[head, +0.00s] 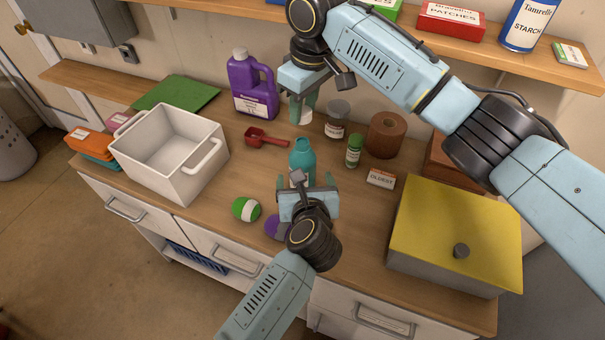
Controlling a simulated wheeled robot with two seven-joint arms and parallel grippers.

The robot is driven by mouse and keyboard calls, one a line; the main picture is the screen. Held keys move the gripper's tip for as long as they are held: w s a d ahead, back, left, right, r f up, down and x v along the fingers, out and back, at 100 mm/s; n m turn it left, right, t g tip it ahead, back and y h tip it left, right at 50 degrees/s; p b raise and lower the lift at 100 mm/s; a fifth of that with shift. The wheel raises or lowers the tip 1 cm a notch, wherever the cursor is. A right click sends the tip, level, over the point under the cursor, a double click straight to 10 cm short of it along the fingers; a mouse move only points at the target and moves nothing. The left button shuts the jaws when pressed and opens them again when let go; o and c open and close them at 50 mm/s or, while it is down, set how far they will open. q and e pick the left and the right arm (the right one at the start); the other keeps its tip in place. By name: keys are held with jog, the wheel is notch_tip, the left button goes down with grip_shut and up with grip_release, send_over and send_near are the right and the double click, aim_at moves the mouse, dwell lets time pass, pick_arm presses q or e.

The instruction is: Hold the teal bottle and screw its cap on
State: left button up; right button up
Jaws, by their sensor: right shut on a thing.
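The teal bottle (302,158) stands upright on the wooden counter, its neck upward and no cap on it. My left gripper (304,186) is in front of the bottle's lower part, its fingers spread on either side; it looks open, and contact is hidden. My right gripper (304,104) points down behind the bottle, shut on a small white cap (305,117). The cap is apart from the bottle's mouth, beyond it in the picture.
A grey jar (337,118), green bottle (354,150) and brown roll (386,135) stand right of the bottle. A red scoop (266,139), green ball (246,209) and purple object (275,227) lie left. A white bin (170,152) and yellow-topped box (455,235) flank the counter.

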aim_at(302, 164)
pick_arm(q)
jog(key=x, duration=0.8)
jog(key=shift+w, duration=0.15)
pick_arm(e)
jog(key=shift+w, duration=0.1)
pick_arm(q)
jog(key=shift+c, duration=0.5)
jog(key=c, duration=1.4)
pick_arm(e)
jog(key=shift+f, duration=2.55)
jog(key=shift+f, duration=0.85)
jog(key=shift+f, duration=0.55)
